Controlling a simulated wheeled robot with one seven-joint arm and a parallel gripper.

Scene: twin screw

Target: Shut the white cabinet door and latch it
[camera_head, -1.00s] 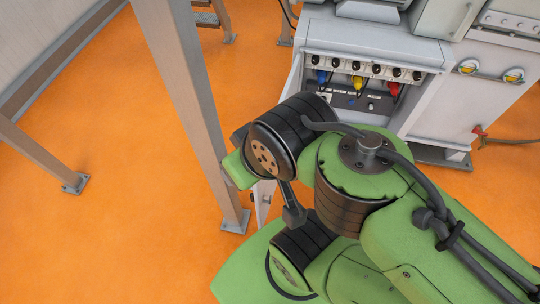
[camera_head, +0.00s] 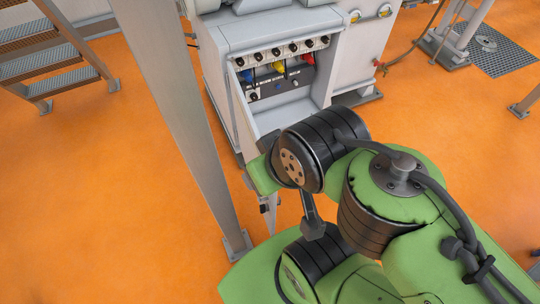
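The white cabinet (camera_head: 239,33) stands at top centre with its front open. Inside are a row of black knobs and blue, yellow and red plugs (camera_head: 278,67). The white door (camera_head: 241,112) appears to stand open at the cabinet's left side, seen nearly edge-on and partly covered by my arm. A narrow pale piece with a dark spot (camera_head: 268,206) shows below my wrist; I cannot tell whether it is the door's lower part or my gripper. The latch cannot be made out. My gripper is not clearly seen, and its hold on anything is hidden.
A grey post (camera_head: 185,110) stands just left of the cabinet, its foot near my wrist. Metal steps (camera_head: 50,55) are at upper left. A pipe stand (camera_head: 450,45) and floor grate (camera_head: 505,55) are at upper right. Orange floor (camera_head: 430,120) is clear to the right.

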